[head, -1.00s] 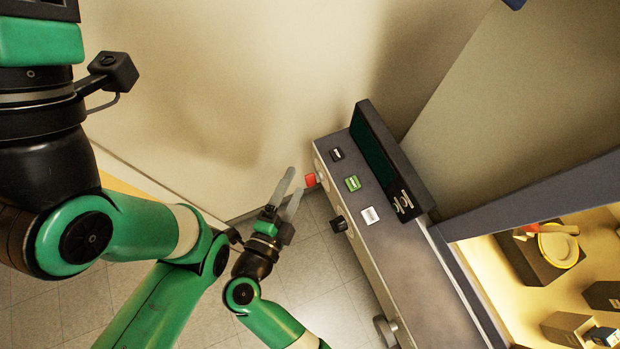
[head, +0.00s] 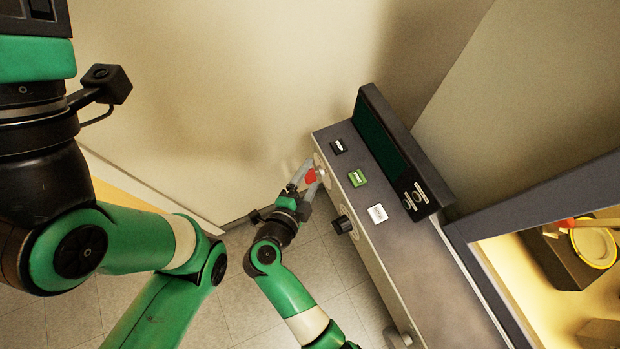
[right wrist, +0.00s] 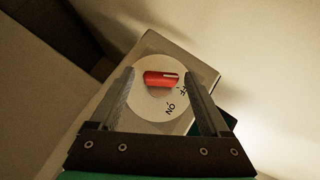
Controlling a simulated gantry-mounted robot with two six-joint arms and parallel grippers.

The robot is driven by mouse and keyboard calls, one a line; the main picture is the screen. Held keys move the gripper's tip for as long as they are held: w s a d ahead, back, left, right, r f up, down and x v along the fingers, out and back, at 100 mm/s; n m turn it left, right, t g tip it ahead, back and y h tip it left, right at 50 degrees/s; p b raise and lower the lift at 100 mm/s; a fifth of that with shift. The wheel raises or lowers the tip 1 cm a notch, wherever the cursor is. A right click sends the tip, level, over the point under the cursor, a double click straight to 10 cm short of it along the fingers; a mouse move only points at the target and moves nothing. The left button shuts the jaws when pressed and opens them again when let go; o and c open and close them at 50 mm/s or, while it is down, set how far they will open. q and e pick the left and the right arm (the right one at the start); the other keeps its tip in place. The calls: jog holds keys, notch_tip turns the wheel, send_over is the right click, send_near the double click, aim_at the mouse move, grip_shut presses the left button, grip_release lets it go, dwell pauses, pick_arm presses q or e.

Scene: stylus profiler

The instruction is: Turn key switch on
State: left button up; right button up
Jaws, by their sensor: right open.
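The red key switch (head: 311,177) sits on the side face of the grey profiler console (head: 400,240). In the right wrist view the red key (right wrist: 161,79) lies across a round white dial (right wrist: 150,103) marked "ON" and a second label, partly hidden, that seems to read "OFF". A white mark on the key points to the right, not at "ON". My right gripper (head: 304,176) is open, with its fingers on either side of the red key. In the right wrist view the gripper (right wrist: 161,95) shows a gap between each finger and the key. My left gripper is not in view.
A black knob (head: 342,224) sticks out of the same side face nearby. Black (head: 338,147), green (head: 357,178) and white (head: 378,213) buttons are on the console top beside a raised dark screen (head: 385,145). A lit enclosure with a yellow dish (head: 594,247) is at right.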

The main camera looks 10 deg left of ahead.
jog(key=shift+w+d+f, duration=0.1)
jog(key=shift+w, duration=0.2)
jog(key=shift+c, duration=0.3)
grip_shut()
